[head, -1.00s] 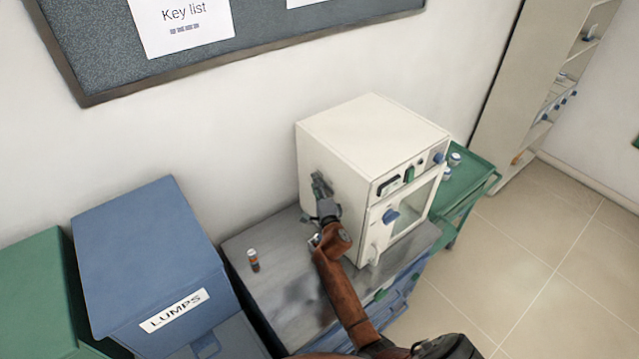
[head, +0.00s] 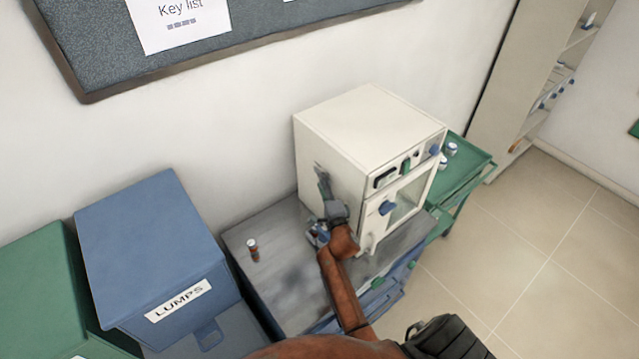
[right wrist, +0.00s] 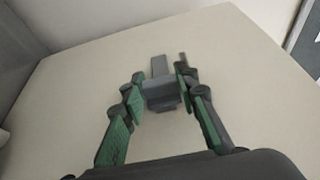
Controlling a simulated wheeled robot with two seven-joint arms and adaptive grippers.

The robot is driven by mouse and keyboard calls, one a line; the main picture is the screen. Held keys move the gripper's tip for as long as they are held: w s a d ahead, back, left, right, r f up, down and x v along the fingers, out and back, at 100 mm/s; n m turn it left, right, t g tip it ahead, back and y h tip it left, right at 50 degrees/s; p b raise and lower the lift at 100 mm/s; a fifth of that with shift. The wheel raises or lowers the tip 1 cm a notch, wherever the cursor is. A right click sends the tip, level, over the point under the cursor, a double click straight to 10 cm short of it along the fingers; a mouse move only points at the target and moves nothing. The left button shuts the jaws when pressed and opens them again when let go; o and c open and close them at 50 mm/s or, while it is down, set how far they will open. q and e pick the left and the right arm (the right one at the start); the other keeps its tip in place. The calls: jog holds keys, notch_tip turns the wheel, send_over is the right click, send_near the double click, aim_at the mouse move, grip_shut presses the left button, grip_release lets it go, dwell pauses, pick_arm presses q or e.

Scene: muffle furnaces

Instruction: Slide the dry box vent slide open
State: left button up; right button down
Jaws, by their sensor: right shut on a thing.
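The dry box (head: 345,130) is a cream cabinet on a grey-topped cabinet, with a windowed door and blue knobs at its front. Its left side wall fills much of the right wrist view (right wrist: 235,85). The vent slide (right wrist: 160,92) is a small grey block on a grey strip on that wall. My right gripper (head: 323,180) reaches up to this wall from below. In the right wrist view its green-padded fingers (right wrist: 158,92) stand on both sides of the block, shut on it. In the head view the gripper mostly hides the slide. My left gripper is not in view.
A small brown vial (head: 253,250) stands on the grey top (head: 275,235) left of my arm. A blue bin labelled LUMPS (head: 150,250) and a green bin (head: 45,290) stand at the left. A green cart (head: 465,165) with white jars is behind the dry box.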

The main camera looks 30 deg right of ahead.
jog(key=c, duration=1.9)
grip_release()
jog(key=shift+s+f, duration=0.1)
jog(key=shift+f, duration=0.15)
jog(key=o, duration=0.3)
jog(key=shift+s+r, duration=0.15)
jog(key=shift+r, duration=0.05)
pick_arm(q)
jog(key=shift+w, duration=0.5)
pick_arm(e)
jog(key=shift+o, duration=0.5)
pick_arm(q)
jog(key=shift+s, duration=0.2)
pick_arm(e)
jog(key=v, duration=0.7)
jog(key=shift+s, duration=0.1)
